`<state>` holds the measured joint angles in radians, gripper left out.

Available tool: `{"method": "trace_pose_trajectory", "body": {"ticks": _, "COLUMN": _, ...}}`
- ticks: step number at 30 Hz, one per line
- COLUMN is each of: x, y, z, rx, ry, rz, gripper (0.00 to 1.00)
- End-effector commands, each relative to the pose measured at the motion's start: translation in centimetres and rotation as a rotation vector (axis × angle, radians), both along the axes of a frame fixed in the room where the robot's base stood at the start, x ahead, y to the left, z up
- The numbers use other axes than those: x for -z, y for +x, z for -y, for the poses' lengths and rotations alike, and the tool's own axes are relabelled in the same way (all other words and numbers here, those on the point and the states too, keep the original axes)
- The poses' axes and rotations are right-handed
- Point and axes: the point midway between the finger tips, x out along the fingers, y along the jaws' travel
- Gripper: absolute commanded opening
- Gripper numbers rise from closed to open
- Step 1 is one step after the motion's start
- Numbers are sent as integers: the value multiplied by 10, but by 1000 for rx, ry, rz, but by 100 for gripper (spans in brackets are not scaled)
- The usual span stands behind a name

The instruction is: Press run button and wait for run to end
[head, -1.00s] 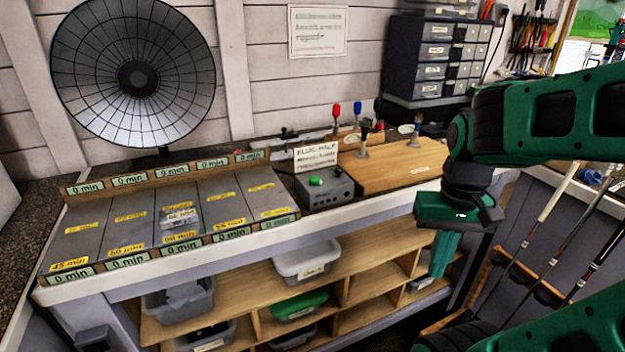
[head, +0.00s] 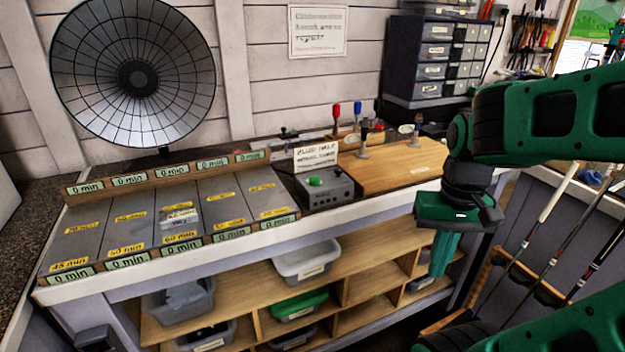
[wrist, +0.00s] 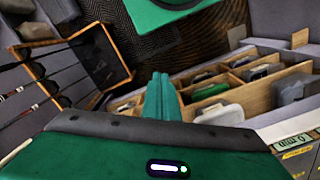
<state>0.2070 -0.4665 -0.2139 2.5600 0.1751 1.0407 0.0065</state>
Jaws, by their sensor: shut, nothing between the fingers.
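A grey control box (head: 325,188) with a green button (head: 315,181) on its top stands on the bench, just right of the grey time-marked plates (head: 180,215). A handwritten card stands behind the box. My gripper (head: 440,272) hangs pointing down in front of the bench's right part, to the right of the box and apart from it. Its green fingers are closed together and empty. In the wrist view the shut fingers (wrist: 160,92) point over the shelves and floor. The control box is not visible in the wrist view.
A wooden board (head: 400,165) with clamps lies right of the box. Shelves with bins (head: 307,262) are under the bench. A dish-shaped reflector (head: 135,75) stands behind the plates. Golf clubs (head: 557,190) lean in a rack at right.

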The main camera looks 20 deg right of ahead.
Motion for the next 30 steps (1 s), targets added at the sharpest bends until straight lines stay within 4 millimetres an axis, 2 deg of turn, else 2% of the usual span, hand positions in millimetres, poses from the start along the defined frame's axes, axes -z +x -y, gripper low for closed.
{"method": "trace_pose_trajectory", "body": {"ticks": 5, "x": -6, "y": -8, "z": 0, "rx": -4, "ry": 0, "rz": 21, "gripper": 0}}
{"method": "trace_pose_trajectory", "body": {"ticks": 8, "x": -11, "y": 6, "z": 0, "rx": -18, "ry": -1, "rz": 49, "gripper": 0}}
{"method": "trace_pose_trajectory", "body": {"ticks": 11, "x": -19, "y": 35, "z": -1, "rx": -46, "ry": 2, "rz": 100, "gripper": 0}}
{"method": "trace_pose_trajectory", "body": {"ticks": 17, "x": -45, "y": 114, "z": -11, "rx": -122, "ry": 27, "rz": 253, "gripper": 0}}
{"method": "trace_pose_trajectory", "body": {"ticks": 24, "x": -83, "y": 205, "z": -35, "rx": -217, "ry": 98, "rz": 444, "gripper": 0}}
{"method": "trace_pose_trajectory", "body": {"ticks": 30, "x": -120, "y": 271, "z": -63, "rx": -289, "ry": 193, "rz": 600, "gripper": 0}}
